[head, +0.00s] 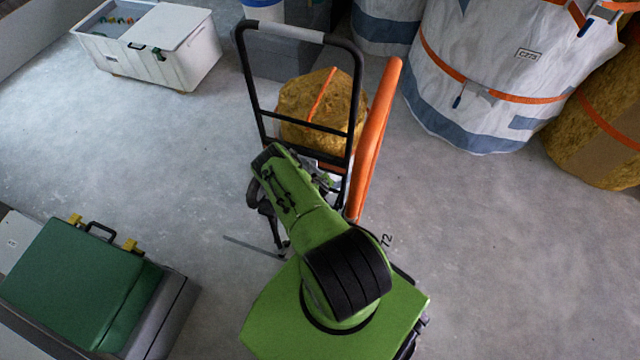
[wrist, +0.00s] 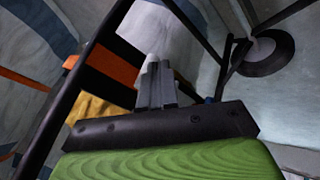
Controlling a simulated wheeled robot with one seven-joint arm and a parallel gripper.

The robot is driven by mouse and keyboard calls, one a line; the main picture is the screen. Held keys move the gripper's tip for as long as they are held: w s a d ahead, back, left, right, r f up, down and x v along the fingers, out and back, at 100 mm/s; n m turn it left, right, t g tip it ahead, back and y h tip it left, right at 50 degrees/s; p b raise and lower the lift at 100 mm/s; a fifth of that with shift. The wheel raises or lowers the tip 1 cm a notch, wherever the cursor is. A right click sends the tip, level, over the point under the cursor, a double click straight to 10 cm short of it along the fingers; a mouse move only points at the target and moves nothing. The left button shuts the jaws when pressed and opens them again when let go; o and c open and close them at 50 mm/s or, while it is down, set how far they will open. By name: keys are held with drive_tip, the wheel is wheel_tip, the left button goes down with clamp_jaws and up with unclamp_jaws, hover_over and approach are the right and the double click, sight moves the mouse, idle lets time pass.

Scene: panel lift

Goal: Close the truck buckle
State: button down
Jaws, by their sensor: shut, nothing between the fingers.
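A hand truck with a black tube frame (head: 357,90) stands upright in the head view, with an orange panel (head: 377,125) along its right side. My gripper (wrist: 156,85) shows in the wrist view with its grey fingers together and nothing between them. Black frame tubes (wrist: 75,85) and an orange part (wrist: 110,72) lie beyond the fingers. In the head view my green arm covers the lower part of the truck and most of my gripper. I cannot make out the truck buckle in either view.
A straw-coloured bale (head: 300,100) stands behind the truck frame. Large white sacks with orange straps (head: 500,75) stand at the back right. A white bin (head: 185,50) is at the back left, a green case (head: 75,280) at the lower left.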

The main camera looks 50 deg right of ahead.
drive_tip(key=shift+s+d, duration=0.2)
drive_tip(key=shift+d, duration=0.3)
